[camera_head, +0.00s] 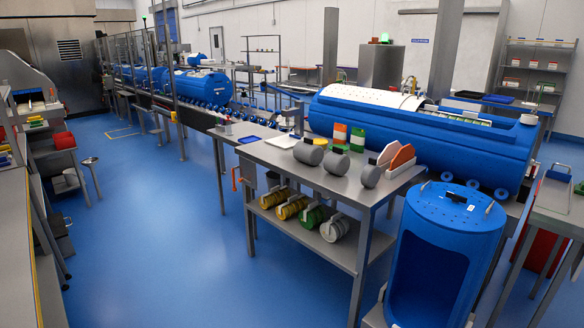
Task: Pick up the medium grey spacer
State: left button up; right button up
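Three grey cylinders lie on their sides on top of the metal workbench (285,168): a left one (308,153), a middle one (336,163) and a right one (371,176). They look close in size and shade, so I cannot tell which, if any, is the medium grey spacer. On the bench's lower shelf, a light grey ringed roll (335,229) lies at the right end of a row, beside a green one (312,218) and two yellow ones (290,207). Neither of my grippers is in view.
Orange-and-white and green blocks (357,138) and salmon plates (401,156) stand at the bench's back and right. A blue open-fronted tub (446,215) stands right of the bench. A long blue tank (400,130) lies behind it. Blue floor (150,230) is clear to the left.

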aim_at(336, 162)
jog(key=i+z, duration=0.1)
jog(key=i, duration=0.4)
jog(key=i+j+z, duration=0.15)
jog(key=i, duration=0.35)
jog(key=i+j+z, duration=0.1)
jog(key=i, duration=0.4)
